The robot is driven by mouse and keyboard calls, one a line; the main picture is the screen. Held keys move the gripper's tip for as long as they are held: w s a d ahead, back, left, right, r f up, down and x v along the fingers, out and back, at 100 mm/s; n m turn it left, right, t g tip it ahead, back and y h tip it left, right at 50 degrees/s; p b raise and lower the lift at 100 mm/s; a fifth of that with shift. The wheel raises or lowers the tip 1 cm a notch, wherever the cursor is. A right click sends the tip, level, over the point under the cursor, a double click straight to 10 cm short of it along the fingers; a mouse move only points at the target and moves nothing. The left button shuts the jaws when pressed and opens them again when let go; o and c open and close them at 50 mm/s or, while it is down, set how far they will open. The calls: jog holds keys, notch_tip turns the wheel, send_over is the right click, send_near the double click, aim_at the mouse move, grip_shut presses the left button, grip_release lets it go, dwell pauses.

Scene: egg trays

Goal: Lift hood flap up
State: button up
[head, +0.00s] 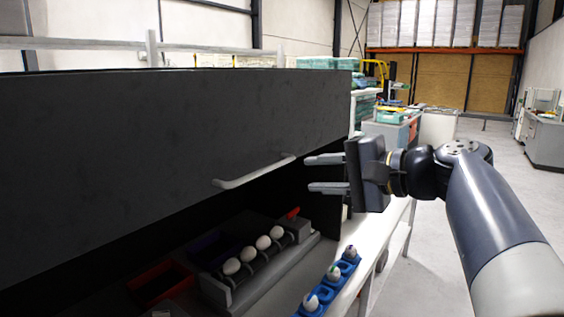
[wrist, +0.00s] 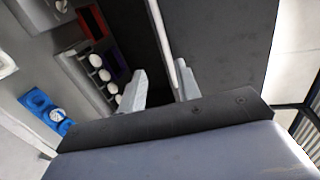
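The black hood flap (head: 170,140) fills the left of the head view and hangs over the dark space below. Its pale bar handle (head: 255,171) runs along its lower edge. My gripper (head: 318,173) is open and empty, just right of the handle's right end, its two fingers pointing left one above the other. In the wrist view my gripper (wrist: 160,90) shows its fingers spread, with the handle (wrist: 163,45) running up from between them. The flap also shows in the wrist view (wrist: 222,45). I cannot tell that either finger touches the handle.
Under the flap, several white eggs (head: 262,243) sit in a row on a grey rack. A red tray (head: 160,282) and a dark blue tray (head: 213,247) lie left of them. Open floor lies to the right.

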aim_at(269, 170)
jog(key=x, duration=0.3)
jog(key=p+x, duration=0.1)
jog(key=x, duration=0.3)
jog(key=r+x, duration=0.1)
jog(key=x, duration=0.2)
jog(key=shift+w+a+f+p, duration=0.15)
jog(key=shift+w+a+p, duration=0.1)
jog(key=shift+w+p, duration=0.1)
jog(key=shift+c, duration=0.4)
grip_shut()
